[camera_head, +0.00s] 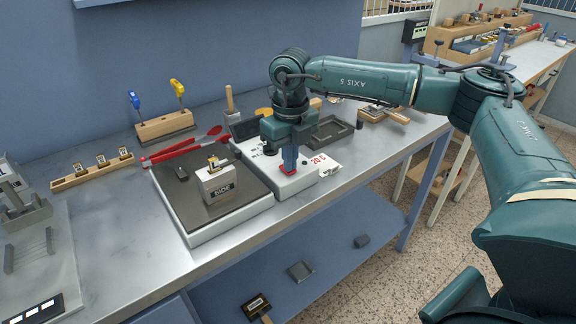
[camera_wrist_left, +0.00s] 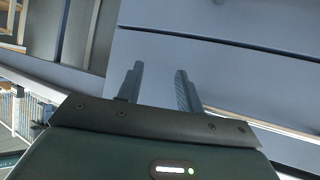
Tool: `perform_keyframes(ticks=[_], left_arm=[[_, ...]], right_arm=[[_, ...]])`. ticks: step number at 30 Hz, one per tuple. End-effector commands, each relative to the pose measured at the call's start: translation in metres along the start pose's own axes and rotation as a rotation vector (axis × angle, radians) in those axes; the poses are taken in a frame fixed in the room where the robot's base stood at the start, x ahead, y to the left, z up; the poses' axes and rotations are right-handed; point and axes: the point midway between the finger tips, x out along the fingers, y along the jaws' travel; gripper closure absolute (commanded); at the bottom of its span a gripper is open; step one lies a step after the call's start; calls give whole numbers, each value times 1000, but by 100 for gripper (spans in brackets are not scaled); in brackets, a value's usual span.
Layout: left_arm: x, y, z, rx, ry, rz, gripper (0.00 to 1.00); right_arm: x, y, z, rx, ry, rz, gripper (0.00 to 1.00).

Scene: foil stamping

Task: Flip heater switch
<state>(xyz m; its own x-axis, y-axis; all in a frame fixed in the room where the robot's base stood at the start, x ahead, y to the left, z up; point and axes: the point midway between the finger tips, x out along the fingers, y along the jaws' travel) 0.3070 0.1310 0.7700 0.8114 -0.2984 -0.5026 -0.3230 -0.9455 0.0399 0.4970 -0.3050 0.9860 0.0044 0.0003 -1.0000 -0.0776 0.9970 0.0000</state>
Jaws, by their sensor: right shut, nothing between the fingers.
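A white heater unit (camera_head: 301,184) sits on the bench beside a dark heating plate (camera_head: 205,196). Its label reads 20 °C in red. My right gripper (camera_head: 289,170) points straight down over the heater unit's front part, its fingers shut with nothing between them. The fingertips are at a small red part (camera_head: 288,174), which looks like the switch; they largely hide it, and I cannot tell its position or whether they touch. My left gripper (camera_wrist_left: 158,90) is open and empty in the left wrist view, in front of a plain blue-grey surface. It is outside the head view.
A block marked SIDE (camera_head: 216,187) stands on the plate. Red tongs (camera_head: 182,147) lie behind it. A wooden rack with blue and yellow handled tools (camera_head: 165,126) and a wooden strip with small stamps (camera_head: 92,169) stand further left. A dark tray (camera_head: 330,131) lies behind my right gripper.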

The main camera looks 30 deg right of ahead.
Motion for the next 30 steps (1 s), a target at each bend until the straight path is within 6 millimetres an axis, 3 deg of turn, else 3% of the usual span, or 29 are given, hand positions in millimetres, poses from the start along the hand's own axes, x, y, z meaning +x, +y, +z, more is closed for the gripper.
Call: perform_keyframes(ticks=[24, 30], left_arm=[[-22, 4, -40, -12, 0, -2, 64], [-23, 4, -41, -12, 0, -2, 64]], right_arm=[[-64, 0, 0, -1, 3, 0, 100], [-68, 0, 0, 0, 4, 0, 100]])
